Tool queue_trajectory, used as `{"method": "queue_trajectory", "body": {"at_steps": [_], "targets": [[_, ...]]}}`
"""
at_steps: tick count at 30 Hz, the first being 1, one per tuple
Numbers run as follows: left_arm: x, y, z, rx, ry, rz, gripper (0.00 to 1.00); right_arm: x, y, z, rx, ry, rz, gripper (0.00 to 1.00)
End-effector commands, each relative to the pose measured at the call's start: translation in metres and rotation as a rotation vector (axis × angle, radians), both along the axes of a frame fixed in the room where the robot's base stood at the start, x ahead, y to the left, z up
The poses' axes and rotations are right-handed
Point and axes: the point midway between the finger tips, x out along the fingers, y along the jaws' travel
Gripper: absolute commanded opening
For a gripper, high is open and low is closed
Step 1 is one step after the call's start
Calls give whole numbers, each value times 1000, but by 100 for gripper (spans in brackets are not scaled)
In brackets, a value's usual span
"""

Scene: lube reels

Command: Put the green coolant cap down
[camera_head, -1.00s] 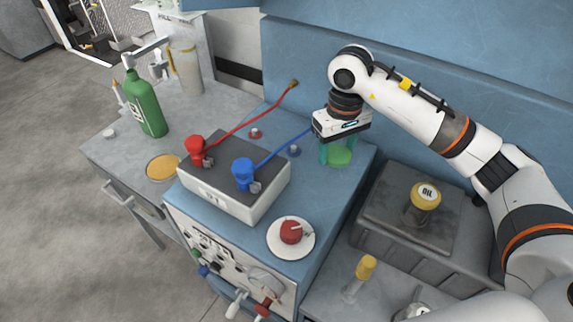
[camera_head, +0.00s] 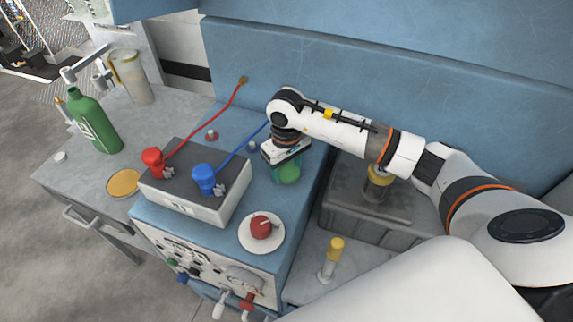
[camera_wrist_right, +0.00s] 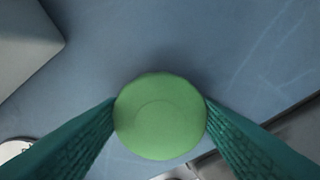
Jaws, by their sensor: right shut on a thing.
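The green coolant cap (camera_wrist_right: 160,115) is round and sits between the two teal fingers of my right gripper (camera_wrist_right: 160,118) in the right wrist view. The fingers touch it on both sides. In the head view the cap (camera_head: 288,174) shows below my right gripper (camera_head: 285,168), over the back right part of the blue cabinet top (camera_head: 230,215). I cannot tell whether the cap touches the surface. My left gripper is not in view.
A grey box with a red clamp (camera_head: 153,160) and a blue clamp (camera_head: 205,178) stands left of the gripper. A red knob (camera_head: 262,227) on a white disc is in front. A green bottle (camera_head: 97,122) stands far left. A dark bin (camera_head: 345,220) is right.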

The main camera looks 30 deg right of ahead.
Motion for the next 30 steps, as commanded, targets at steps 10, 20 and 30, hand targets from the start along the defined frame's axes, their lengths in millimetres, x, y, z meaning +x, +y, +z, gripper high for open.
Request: {"method": "queue_trajectory", "body": {"at_steps": [10, 20, 30], "targets": [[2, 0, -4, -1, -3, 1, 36, 0, 0, -2, -1, -1, -1, 69], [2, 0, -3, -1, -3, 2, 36, 0, 0, -2, 0, 0, 0, 78], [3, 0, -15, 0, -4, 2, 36, 2, -1, 42, -1, -7, 1, 78]]}}
